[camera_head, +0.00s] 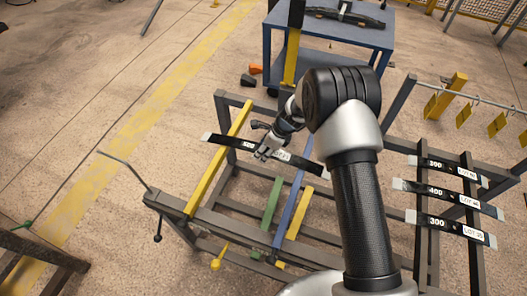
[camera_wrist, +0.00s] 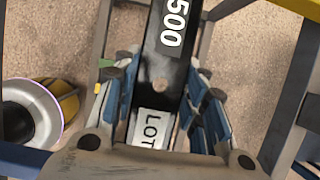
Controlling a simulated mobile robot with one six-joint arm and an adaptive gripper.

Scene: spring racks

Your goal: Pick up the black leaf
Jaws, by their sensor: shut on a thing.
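A black leaf (camera_head: 232,145) with pale ends is in my gripper (camera_head: 266,151), above the left grey rack. It lies across the rack opening, slightly tilted in the picture. In the wrist view the black leaf (camera_wrist: 166,65) shows a white "500" and a white "LOT" label. The blue-padded fingers of my gripper (camera_wrist: 162,100) are on both sides of it, closed on it near the LOT label. My gripper hides part of the leaf in the head view. Whether the leaf touches the rack below, I cannot tell.
The grey rack (camera_head: 172,203) has yellow, green and blue bars. Three more black leaves (camera_head: 437,220) lie on a rack at the right, one marked "300". A blue table (camera_head: 340,35) at the back bears a black leaf assembly. Open floor lies left.

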